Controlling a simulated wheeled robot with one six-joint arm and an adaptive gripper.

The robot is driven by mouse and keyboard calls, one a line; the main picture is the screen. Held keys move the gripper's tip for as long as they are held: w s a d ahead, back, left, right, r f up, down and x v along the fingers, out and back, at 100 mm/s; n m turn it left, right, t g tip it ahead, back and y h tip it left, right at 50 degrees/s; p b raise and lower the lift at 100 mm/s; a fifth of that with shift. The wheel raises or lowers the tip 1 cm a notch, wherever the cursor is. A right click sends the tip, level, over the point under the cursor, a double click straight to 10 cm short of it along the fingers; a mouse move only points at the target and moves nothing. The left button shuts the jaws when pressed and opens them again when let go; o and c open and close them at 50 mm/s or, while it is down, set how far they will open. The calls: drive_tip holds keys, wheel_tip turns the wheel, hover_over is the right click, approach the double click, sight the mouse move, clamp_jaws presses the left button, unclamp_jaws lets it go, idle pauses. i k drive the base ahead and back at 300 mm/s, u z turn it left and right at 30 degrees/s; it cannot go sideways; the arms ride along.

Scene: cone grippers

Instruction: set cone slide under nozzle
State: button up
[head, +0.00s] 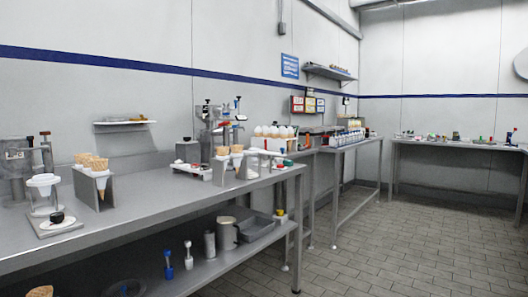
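My gripper is not in view. A steel dispensing machine (213,125) with several upright parts stands at the back of the long grey bench; its nozzle is too small to make out. A low white plate (188,170) lies in front of it and may be the cone slide, but I cannot tell. Beside it, a grey angled stand (221,171) holds wafer cones (236,149). At the left, a second grey stand (84,187) holds several cones (92,162). A second steel machine (22,160) stands left of it, behind a clear white-topped vessel (43,192).
A white rack of egg-like items (274,132) stands at the bench's far end. The bench top (150,203) between the stands is clear. The tiled floor (370,245) at the right is open.

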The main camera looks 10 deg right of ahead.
sight(255, 151)
drive_tip(key=u, duration=0.55)
drive_tip(key=i, duration=0.65)
drive_tip(key=u, duration=0.65)
drive_tip(key=i, duration=0.8)
drive_tip(key=z, duration=0.85)
drive_tip(key=i, duration=0.7)
drive_tip(key=z, duration=0.7)
